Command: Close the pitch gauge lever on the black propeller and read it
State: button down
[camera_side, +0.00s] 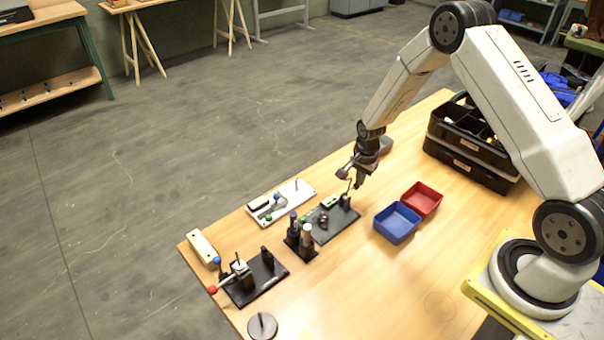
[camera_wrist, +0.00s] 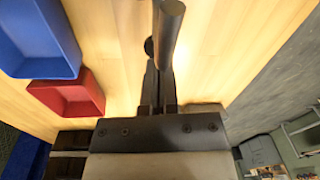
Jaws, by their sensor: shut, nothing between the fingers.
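My gripper (camera_side: 357,183) is shut and empty, above the back right end of a black base plate (camera_side: 335,224). In the wrist view its fingers (camera_wrist: 160,75) are together and point up the picture. A dark grey rod (camera_wrist: 171,35) shows beyond or beside the fingertips; I cannot tell whether they touch it. The black plate carries small dark fittings and an upright post. I cannot make out for certain which part is the black propeller or gauge scale.
A white plate (camera_side: 291,211) with small parts lies behind. A dark holder (camera_side: 301,245) with upright tools stands between the fixtures. Blue bin (camera_side: 397,223), red bin (camera_side: 421,199) and black toolbox (camera_side: 470,148) stand to the right. A grey disc (camera_side: 262,326) lies in front. The front right table is clear.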

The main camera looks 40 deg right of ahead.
aim_at(350, 188)
jog(key=shift+a+r, duration=0.35)
jog(key=shift+r, duration=0.1)
dwell(0.3)
jog(key=shift+a+r, duration=0.2)
jog(key=shift+r, duration=0.05)
jog(key=shift+a+r, duration=0.5)
jog(key=shift+a, duration=0.35)
jog(key=shift+a+r, duration=0.5)
jog(key=shift+a, duration=0.3)
jog(key=shift+a+r, duration=0.1)
jog(key=shift+a, duration=0.55)
jog(key=shift+a+h, duration=0.45)
jog(key=shift+h, duration=0.25)
jog(key=shift+a, duration=0.4)
jog(key=shift+r, duration=0.2)
